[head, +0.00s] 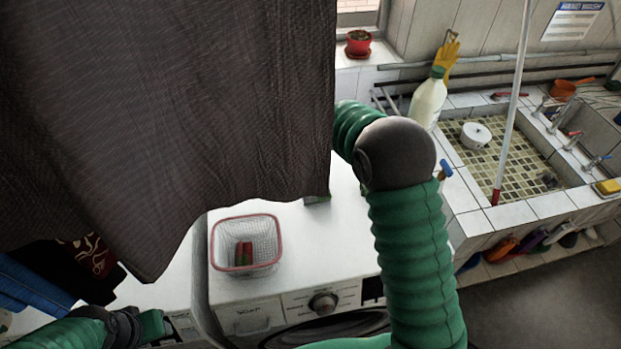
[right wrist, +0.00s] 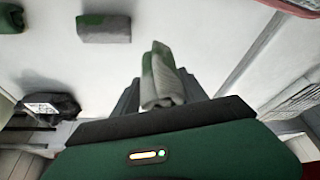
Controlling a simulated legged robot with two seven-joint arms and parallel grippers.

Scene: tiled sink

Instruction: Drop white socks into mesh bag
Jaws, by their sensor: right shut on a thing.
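A white mesh basket with a pink rim (head: 213,245) stands on the white machine top in the head view; a red and green thing (head: 243,252) lies in it. No other mesh bag shows. In the right wrist view my right gripper (right wrist: 160,95) is shut on a rolled, whitish-grey and green sock-like bundle (right wrist: 162,72). In the head view this gripper is hidden behind the dark cloth. A similar grey and green bundle (right wrist: 103,29) lies on the white surface beyond. My left gripper (head: 150,326) is at the lower left; its fingers are unclear.
A big dark cloth (head: 170,110) hangs across the left and blocks much of the head view. A green thing (right wrist: 11,18) lies at the wrist view's upper left corner. The tiled sink (head: 500,160), a white bottle (head: 428,103) and a red pot (head: 358,44) are further back.

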